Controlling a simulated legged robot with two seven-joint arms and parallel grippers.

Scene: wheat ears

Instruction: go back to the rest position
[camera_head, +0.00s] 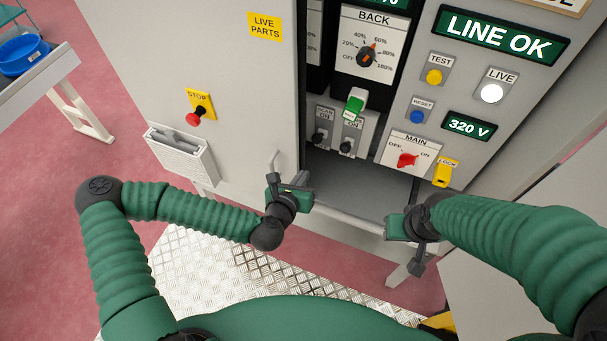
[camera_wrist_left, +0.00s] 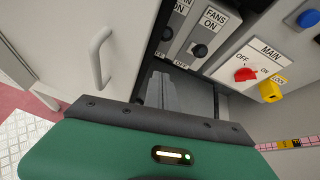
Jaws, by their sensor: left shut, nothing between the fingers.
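My left gripper (camera_head: 303,196) is shut and empty in front of the open lower bay of the grey cabinet (camera_head: 228,90), close to its door handle (camera_head: 273,160). My right gripper (camera_head: 396,227) hangs to the right, in front of the same bay. Its fingers are too unclear to tell open from shut. The two grippers are apart, and neither visibly touches anything.
The panel has a red MAIN switch (camera_head: 406,160), a yellow lock (camera_head: 446,172), a green tag (camera_head: 355,102) by the FANS switch and a BACK dial (camera_head: 366,56). A red stop button (camera_head: 194,119) and a document holder (camera_head: 182,155) are on the left. A blue bowl (camera_head: 22,54) sits far left.

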